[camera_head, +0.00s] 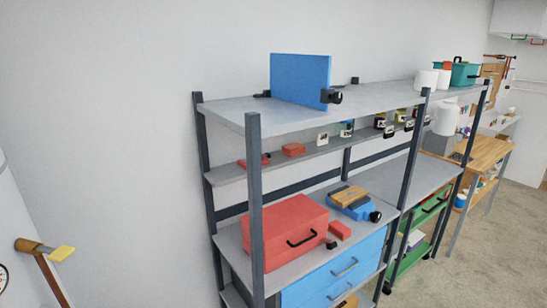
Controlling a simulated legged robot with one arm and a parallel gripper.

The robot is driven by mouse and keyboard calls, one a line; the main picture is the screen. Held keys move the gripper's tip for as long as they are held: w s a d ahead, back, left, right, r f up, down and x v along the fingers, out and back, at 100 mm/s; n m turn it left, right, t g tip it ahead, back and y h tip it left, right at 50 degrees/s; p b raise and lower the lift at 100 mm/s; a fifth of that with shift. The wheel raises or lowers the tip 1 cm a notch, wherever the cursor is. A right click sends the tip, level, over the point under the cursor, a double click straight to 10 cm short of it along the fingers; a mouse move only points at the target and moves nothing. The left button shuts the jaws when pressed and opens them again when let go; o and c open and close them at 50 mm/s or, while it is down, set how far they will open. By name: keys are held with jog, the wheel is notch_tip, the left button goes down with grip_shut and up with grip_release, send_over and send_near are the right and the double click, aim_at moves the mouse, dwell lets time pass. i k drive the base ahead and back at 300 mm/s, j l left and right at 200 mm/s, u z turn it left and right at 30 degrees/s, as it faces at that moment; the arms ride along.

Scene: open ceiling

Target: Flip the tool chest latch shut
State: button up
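A red tool chest (284,226) with a black handle (301,239) on its front sits on the middle shelf of the grey rack. Its lid looks closed, but I cannot make out a latch or its position at this distance. A dark rack post stands in front of the chest's left part and hides some of it. My gripper is not in view, so I cannot tell its state or where it is relative to the chest.
A small red block (340,230) and a blue tool (354,206) lie right of the chest. Blue drawers (335,281) are below. A blue panel (300,79) stands on the top shelf. A brown and yellow object (45,249) is lower left. Floor (490,255) shows clear at right.

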aim_at(330, 244)
jog(key=u, duration=0.2)
jog(key=k+j, duration=0.15)
jog(key=i+l, duration=0.1)
jog(key=l, duration=0.4)
jog(key=i+l+z, duration=0.1)
jog(key=l, duration=0.4)
jog(key=i+l, duration=0.1)
jog(key=l, duration=0.4)
jog(key=i+l+z, duration=0.1)
jog(key=l, duration=0.4)
